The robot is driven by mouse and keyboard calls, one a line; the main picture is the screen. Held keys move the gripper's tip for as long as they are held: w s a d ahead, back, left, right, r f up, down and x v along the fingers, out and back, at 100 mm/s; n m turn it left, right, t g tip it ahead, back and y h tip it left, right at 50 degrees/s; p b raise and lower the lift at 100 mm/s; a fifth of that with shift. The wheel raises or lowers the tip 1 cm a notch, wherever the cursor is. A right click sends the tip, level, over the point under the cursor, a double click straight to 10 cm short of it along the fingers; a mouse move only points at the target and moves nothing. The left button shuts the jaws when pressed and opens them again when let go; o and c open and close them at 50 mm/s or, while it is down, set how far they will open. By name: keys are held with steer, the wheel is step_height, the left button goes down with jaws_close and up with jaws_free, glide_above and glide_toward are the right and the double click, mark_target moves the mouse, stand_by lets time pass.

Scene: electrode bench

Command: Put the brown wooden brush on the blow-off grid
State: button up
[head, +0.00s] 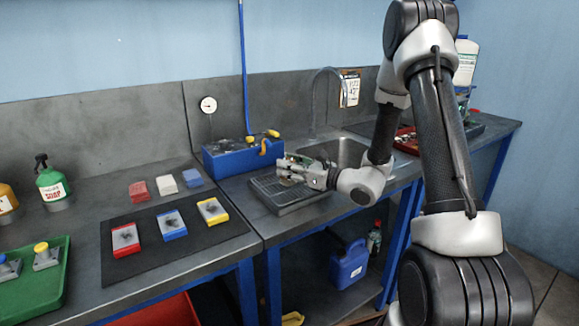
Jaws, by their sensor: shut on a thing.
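The blow-off grid (306,202), a dark ribbed tray, lies on the bench between the blue box and the sink. My gripper (287,172) is over the back part of the grid, pointing left. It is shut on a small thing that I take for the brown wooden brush. The brush is mostly hidden by the fingers and too small to make out clearly. I cannot tell whether it touches the grid. No other brush is in view.
A blue box (240,157) with yellow-handled parts stands close left of my gripper. The sink (350,152) and its tap are behind and right. A dark mat (145,254) with several coloured blocks lies left. A green tray (42,290) and soap bottle (52,184) stand further left.

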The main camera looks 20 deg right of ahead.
steer(key=o, duration=1)
steer(key=shift+f, duration=0.1)
